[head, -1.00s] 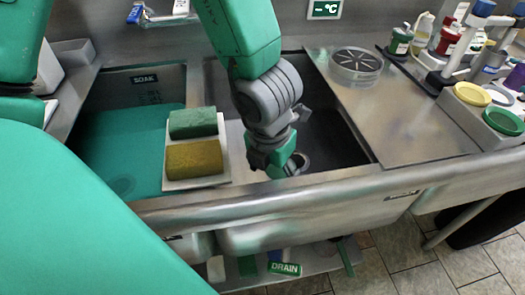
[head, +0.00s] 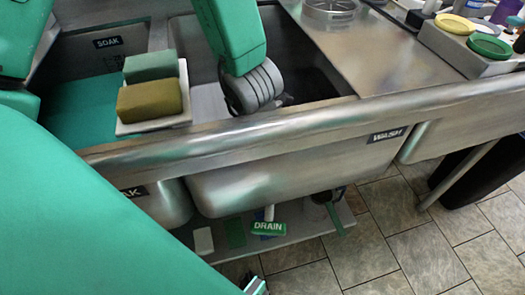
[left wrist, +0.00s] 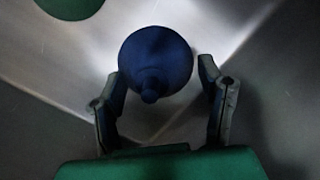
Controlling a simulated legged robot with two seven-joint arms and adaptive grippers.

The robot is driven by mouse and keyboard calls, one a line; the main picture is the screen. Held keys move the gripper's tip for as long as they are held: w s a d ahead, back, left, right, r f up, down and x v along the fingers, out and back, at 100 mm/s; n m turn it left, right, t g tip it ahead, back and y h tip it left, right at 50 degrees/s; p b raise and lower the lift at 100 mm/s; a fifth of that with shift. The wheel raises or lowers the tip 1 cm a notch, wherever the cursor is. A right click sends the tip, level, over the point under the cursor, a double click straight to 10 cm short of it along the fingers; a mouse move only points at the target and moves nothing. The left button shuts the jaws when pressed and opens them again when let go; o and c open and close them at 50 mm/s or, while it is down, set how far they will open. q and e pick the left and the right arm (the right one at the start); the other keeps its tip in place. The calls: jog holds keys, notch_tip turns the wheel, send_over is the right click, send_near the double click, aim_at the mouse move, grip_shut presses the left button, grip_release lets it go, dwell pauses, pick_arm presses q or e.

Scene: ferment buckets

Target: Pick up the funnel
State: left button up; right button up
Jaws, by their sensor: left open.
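The funnel (left wrist: 155,60) is dark blue and shows in the left wrist view, with its round mouth and a narrow spout pointing toward the bottom of the picture. It lies against bare steel. My left gripper (left wrist: 158,75) is open, with one finger on each side of the funnel's lower part. A gap shows on the right; I cannot tell whether the left finger touches. In the head view my left arm reaches down into the wash basin, and its gripper and the funnel are hidden behind the front rim. My right gripper is not in view.
A green round thing (left wrist: 70,5) lies near the funnel. The soak basin (head: 75,55) holds green liquid. A green sponge (head: 150,66) and a yellow sponge (head: 150,99) sit on a white tray (head: 130,127) beside my arm. The sink's front rim (head: 300,122) is raised.

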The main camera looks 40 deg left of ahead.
pick_arm(q)
jog(key=shift+a, duration=0.25)
jog(key=shift+c, duration=0.4)
jog(key=shift+a, duration=0.3)
jog(key=c, duration=0.8)
